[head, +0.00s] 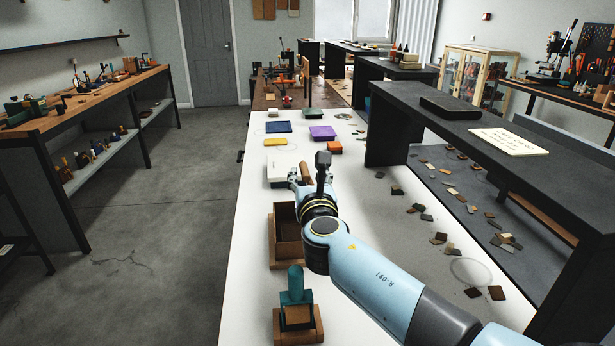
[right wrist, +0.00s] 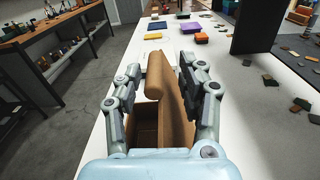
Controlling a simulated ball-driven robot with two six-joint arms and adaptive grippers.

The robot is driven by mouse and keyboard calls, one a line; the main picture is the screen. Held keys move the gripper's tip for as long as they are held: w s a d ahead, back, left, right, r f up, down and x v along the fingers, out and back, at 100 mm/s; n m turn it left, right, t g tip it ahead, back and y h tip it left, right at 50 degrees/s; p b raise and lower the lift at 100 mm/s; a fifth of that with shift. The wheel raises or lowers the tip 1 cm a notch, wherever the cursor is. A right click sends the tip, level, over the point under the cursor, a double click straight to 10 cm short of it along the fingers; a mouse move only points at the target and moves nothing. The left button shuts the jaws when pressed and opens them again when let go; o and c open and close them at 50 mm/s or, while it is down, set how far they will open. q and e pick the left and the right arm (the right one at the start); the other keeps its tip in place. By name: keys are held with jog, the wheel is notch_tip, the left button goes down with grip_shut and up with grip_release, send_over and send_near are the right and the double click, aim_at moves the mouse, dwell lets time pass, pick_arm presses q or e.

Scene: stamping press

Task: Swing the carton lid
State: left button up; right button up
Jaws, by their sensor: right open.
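The brown carton (head: 288,249) stands on the white table, partly hidden behind my right wrist. In the right wrist view its open inside (right wrist: 146,125) shows dark. Its lid (right wrist: 176,100) stands raised, tilted, between the two fingers of my right gripper (right wrist: 160,90). A small brown piece of the lid (head: 306,173) also shows between the fingers in the head view. My right gripper (head: 308,176) is open around the lid; I cannot tell whether either finger touches it. My left gripper is not in view.
A teal-handled stamp (head: 296,284) on a wooden block stands nearer than the carton. Beyond the gripper lie a yellow pad (head: 275,142), a blue pad (head: 279,127), a purple pad (head: 322,132) and an orange block (head: 334,147). A dark raised shelf (head: 450,118) runs along the right.

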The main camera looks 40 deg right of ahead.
jog(key=shift+s, duration=0.1)
jog(key=v, duration=1.1)
jog(key=shift+s+a, duration=0.2)
jog(key=shift+s, duration=0.15)
